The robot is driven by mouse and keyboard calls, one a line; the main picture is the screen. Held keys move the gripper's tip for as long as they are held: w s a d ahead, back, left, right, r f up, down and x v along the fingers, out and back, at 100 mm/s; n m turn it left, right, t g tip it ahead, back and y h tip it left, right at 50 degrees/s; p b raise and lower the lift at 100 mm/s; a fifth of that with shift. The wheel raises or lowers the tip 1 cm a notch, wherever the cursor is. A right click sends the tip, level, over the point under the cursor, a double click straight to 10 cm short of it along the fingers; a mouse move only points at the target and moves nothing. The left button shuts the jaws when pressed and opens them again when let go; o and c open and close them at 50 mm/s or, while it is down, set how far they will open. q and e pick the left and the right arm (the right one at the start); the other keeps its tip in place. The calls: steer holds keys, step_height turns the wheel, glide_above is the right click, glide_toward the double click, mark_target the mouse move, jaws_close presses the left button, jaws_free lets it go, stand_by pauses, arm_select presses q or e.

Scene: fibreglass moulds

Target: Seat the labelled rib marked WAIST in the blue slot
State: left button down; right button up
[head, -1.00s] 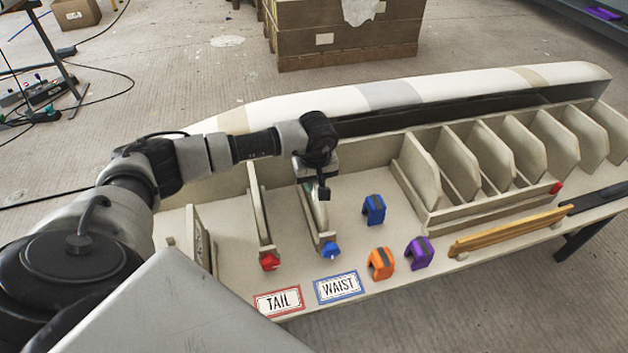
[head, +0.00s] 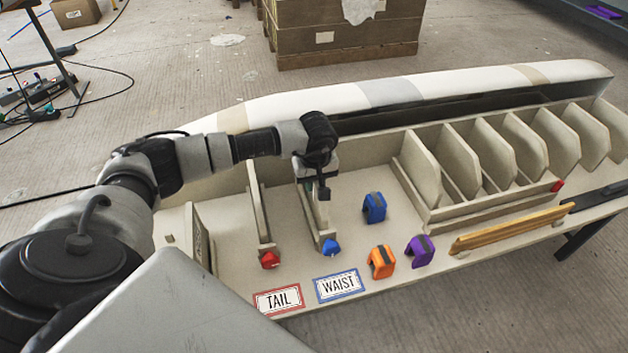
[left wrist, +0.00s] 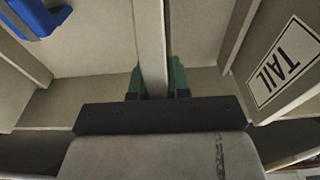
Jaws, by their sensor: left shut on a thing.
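My left gripper (head: 322,190) is shut on a pale flat rib (head: 323,212) at the slot with the blue knob (head: 331,246). In the left wrist view the rib (left wrist: 150,45) stands on edge between the green fingertips (left wrist: 158,82). No writing shows on it. The rib is in line with the slot rails (head: 311,222); I cannot tell whether its lower edge sits fully down. A blue-bordered WAIST card (head: 338,286) lies in front of this slot. My right gripper is not in view.
The slot with the red knob (head: 269,260) and the TAIL card (head: 278,300) are to the left. A panel marked TAIL (left wrist: 285,62) shows in the wrist view. Blue (head: 375,208), orange (head: 381,262) and purple (head: 420,251) clamps stand right. A rack (head: 470,210) holds several ribs.

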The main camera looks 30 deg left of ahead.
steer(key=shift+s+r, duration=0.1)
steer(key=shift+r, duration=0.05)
arm_select(q)
steer(key=shift+f, duration=0.15)
steer(key=c, duration=1)
jaws_free()
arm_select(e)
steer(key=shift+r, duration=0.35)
arm_select(q)
steer(key=r, duration=0.3)
steer(key=r+p, duration=0.1)
steer(key=r, duration=0.3)
steer(key=d+r, duration=0.1)
steer(key=r, duration=0.2)
steer(key=shift+s+r+p, duration=0.3)
steer(key=shift+s+r, duration=0.1)
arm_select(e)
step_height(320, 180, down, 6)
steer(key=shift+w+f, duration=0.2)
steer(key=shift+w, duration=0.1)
